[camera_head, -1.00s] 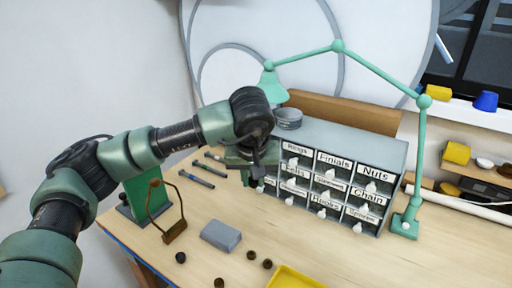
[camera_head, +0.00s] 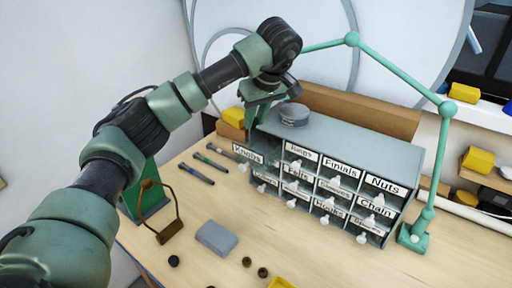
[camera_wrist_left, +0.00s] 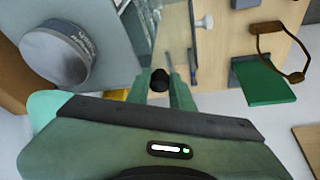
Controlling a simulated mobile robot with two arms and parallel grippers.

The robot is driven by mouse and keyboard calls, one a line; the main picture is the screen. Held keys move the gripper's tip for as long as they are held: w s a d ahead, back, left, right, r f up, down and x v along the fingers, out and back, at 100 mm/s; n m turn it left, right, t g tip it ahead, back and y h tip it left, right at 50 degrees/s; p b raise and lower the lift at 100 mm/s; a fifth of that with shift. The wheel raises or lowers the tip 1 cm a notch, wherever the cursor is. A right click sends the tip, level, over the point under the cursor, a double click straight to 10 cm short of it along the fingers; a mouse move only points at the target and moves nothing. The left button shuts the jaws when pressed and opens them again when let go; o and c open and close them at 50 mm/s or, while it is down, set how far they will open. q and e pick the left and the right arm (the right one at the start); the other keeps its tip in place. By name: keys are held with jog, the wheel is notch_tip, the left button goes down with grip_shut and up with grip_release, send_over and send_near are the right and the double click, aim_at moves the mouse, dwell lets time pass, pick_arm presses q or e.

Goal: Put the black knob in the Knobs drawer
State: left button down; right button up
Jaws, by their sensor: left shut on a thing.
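My left gripper (camera_head: 254,118) is above the left end of the grey drawer cabinet (camera_head: 350,134), over the Knobs drawer (camera_head: 247,154). In the left wrist view its two green fingers (camera_wrist_left: 161,92) are shut on a small black knob (camera_wrist_left: 159,79). In the head view the arm and gripper hide this knob. The Knobs drawer is in the top row at the far left and stands pulled out from the cabinet front. In the left wrist view the held knob appears over or near the open drawer; its height above it is unclear. My right gripper is not in view.
A round grey tin (camera_head: 294,115) sits on the cabinet top close to my gripper. A green lamp arm (camera_head: 395,74) arches behind. A grey block (camera_head: 217,238), a green stand (camera_head: 150,185) and several dark small parts (camera_head: 174,261) are on the bench (camera_head: 200,205).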

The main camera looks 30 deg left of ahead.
pick_arm(q)
notch_tip(320, 180, down, 6)
jog(key=shift+r+p, duration=0.1)
jog(key=shift+p, duration=0.55)
notch_tip(320, 180, down, 3)
jog(key=shift+p, duration=0.6)
jog(key=shift+f, duration=0.55)
jog(key=c, duration=1.5)
grip_release()
jog(key=shift+f, duration=0.1)
